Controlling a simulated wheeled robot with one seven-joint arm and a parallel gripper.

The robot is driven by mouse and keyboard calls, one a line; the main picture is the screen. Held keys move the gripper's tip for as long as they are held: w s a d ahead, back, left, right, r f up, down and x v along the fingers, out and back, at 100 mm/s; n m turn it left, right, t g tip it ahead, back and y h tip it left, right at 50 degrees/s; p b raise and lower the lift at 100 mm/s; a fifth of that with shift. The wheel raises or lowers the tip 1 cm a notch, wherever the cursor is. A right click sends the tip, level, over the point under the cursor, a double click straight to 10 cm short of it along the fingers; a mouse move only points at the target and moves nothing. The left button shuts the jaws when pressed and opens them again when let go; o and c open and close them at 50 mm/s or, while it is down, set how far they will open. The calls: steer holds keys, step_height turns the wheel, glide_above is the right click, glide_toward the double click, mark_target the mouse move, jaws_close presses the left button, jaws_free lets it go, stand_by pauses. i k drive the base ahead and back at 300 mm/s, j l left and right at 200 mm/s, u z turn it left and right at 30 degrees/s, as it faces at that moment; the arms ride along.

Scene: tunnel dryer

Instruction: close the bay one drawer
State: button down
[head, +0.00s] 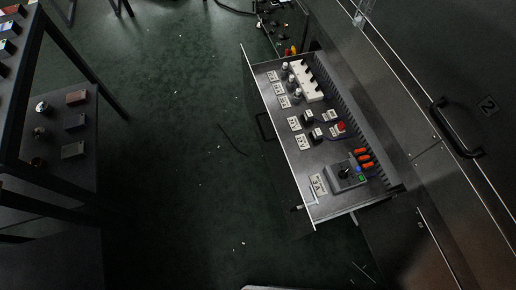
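An open grey drawer (283,150) juts out to the left from a dark cabinet at the right of the head view. Its long thin front edge runs slantwise from upper left to lower right, and a dark handle (263,127) shows on the front's outer side. Inside are white labels, round knobs, a white block (306,81), orange parts (363,158) and a grey box with a knob (344,174). No "bay one" marking is readable. My gripper is not in view.
A dark shelf rack (62,187) with small boxes is at left. The green floor (190,130) between is mostly clear, with a thin dark strip lying on it.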

mark_target(289, 169)
steer(key=u, duration=0.45)
steer(key=i+j+u, duration=0.1)
steer(key=j, duration=0.3)
steer(key=i+j+u, duration=0.15)
steer(key=j, duration=0.3)
